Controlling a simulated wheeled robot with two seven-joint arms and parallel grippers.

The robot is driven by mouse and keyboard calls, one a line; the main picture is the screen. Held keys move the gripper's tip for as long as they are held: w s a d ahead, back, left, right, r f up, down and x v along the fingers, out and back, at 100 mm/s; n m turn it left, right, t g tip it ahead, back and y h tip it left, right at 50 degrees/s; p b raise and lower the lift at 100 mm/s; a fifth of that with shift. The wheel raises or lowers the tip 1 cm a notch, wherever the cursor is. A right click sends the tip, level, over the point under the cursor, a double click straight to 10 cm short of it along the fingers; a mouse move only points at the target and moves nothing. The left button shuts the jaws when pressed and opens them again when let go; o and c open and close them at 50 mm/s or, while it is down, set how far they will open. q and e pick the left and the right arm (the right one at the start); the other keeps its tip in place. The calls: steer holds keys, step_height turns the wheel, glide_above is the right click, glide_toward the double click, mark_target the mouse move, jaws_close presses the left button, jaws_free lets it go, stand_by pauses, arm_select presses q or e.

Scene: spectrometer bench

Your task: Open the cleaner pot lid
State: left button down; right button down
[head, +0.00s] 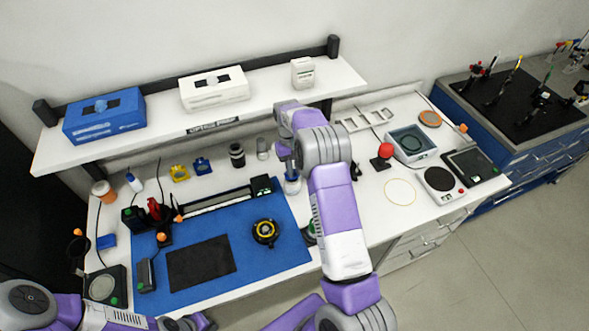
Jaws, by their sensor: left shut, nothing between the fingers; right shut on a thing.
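My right gripper (289,172) is at the back of the bench, pointing down over a small white and blue pot (292,186), which looks like the cleaner pot. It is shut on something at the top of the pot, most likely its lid. The fingers and my arm hide much of it, so I cannot tell whether the lid is apart from the pot. My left gripper (196,322) is low at the bottom edge, in front of the bench, shut and empty.
A blue mat (210,288) holds a dark pad (200,262) and a black and yellow ring part (265,232). A dark cylinder (237,155) and a clear one (262,149) stand left of my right gripper. A shelf (160,117) with boxes overhangs the back. A red knob (385,150) stands to the right.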

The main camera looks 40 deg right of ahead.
steer(key=shift+w+r, duration=0.15)
steer(key=shift+w, duration=0.2)
steer(key=c, duration=1.4)
jaws_free()
steer(key=o, duration=0.4)
steer(key=shift+w+d+f, duration=0.1)
steer(key=shift+w+f, duration=0.1)
steer(key=shift+s, duration=0.15)
steer(key=shift+r, duration=0.1)
steer(key=v, duration=0.7)
steer(key=shift+r, duration=0.25)
